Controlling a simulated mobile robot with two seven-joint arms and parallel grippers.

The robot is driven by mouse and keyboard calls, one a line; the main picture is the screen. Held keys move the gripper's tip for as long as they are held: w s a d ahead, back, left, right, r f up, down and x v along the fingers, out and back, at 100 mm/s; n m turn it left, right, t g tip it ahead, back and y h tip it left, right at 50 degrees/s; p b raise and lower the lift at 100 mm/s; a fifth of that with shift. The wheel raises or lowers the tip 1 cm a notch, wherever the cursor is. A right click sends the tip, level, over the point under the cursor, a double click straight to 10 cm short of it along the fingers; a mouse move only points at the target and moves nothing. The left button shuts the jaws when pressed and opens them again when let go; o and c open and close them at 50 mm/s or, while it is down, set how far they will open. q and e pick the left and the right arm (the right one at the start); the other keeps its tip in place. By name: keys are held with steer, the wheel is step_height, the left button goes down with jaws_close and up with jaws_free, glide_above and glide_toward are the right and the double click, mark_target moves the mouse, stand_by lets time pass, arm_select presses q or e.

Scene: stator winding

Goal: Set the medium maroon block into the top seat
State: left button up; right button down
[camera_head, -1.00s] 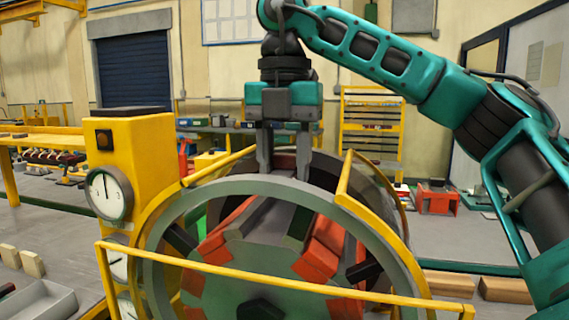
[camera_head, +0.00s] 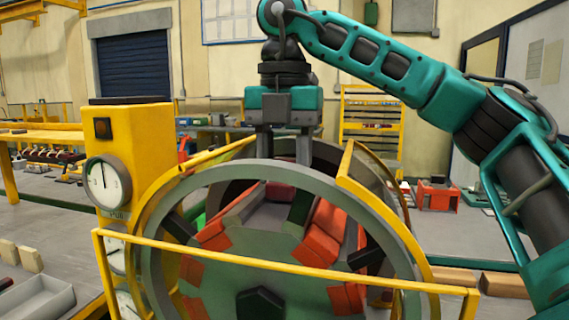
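A maroon block (camera_head: 280,192) shows just under the front ring's upper rim, at the top of the stator (camera_head: 260,272). It lies at or just above the grey top seat (camera_head: 268,215); whether it touches the seat is not clear. My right gripper (camera_head: 284,150) points straight down from above. Its two fingers are apart, one on each side of the block's line, and reach down behind the rim. Their tips are hidden, so contact with the block does not show. My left gripper is out of view.
A grey ring (camera_head: 153,260) and a yellow rail (camera_head: 290,268) stand in front of the stator. A yellow post with gauges (camera_head: 130,150) is at the left. A grey tray (camera_head: 40,303) and pale blocks (camera_head: 30,259) lie at lower left.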

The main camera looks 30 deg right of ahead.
steer(key=shift+f, duration=0.2)
steer(key=c, duration=0.7)
jaws_free()
steer(key=shift+c, duration=0.2)
steer(key=shift+o, duration=1.3)
steer(key=shift+f, duration=0.1)
step_height(320, 180, up, 6)
steer(key=p, duration=0.3)
steer(key=shift+r, duration=0.25)
step_height(320, 180, up, 6)
steer(key=shift+r+b, duration=0.25)
steer(key=shift+b, duration=0.1)
